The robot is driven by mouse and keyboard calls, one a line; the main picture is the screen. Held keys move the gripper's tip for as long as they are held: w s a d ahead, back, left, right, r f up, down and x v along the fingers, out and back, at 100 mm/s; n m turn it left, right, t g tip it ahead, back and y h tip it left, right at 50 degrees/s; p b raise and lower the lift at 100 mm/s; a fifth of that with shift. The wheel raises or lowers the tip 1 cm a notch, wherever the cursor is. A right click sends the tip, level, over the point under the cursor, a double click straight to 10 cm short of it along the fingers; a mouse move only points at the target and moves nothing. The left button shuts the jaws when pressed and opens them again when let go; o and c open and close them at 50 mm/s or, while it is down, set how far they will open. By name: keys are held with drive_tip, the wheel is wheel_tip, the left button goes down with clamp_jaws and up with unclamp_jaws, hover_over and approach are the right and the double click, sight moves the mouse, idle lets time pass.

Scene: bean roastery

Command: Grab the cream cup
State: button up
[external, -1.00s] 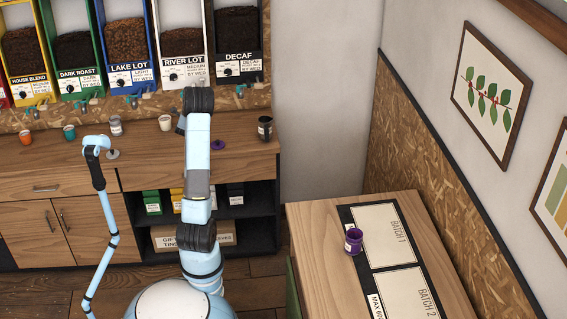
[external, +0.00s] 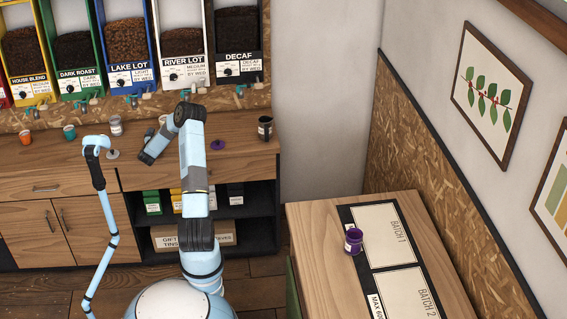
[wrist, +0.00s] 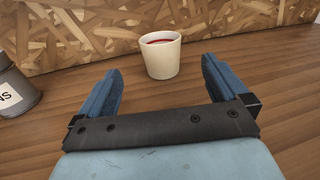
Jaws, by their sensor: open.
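The cream cup (wrist: 161,58) stands upright on the wooden counter, close to the back board, in the wrist view. Red shows inside its rim. In the external view only a small part of the cup (external: 163,119) shows beside my arm. My gripper (wrist: 161,76) is open, with one blue finger on each side of the picture. The cup is ahead of the fingers, roughly centred between them, and nothing is held. In the external view my gripper is low over the counter and partly hidden by my arm.
A grey labelled tin (wrist: 14,86) stands left of my gripper. Orange (external: 25,137) and teal (external: 70,132) cups stand further left on the counter.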

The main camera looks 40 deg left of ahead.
drive_tip(key=x, duration=0.7)
drive_tip(key=shift+w+a, duration=0.15)
drive_tip(key=shift+w, duration=0.1)
drive_tip(key=shift+x, duration=2.8)
drive_tip(key=shift+r, duration=0.15)
drive_tip(key=c, duration=1.1)
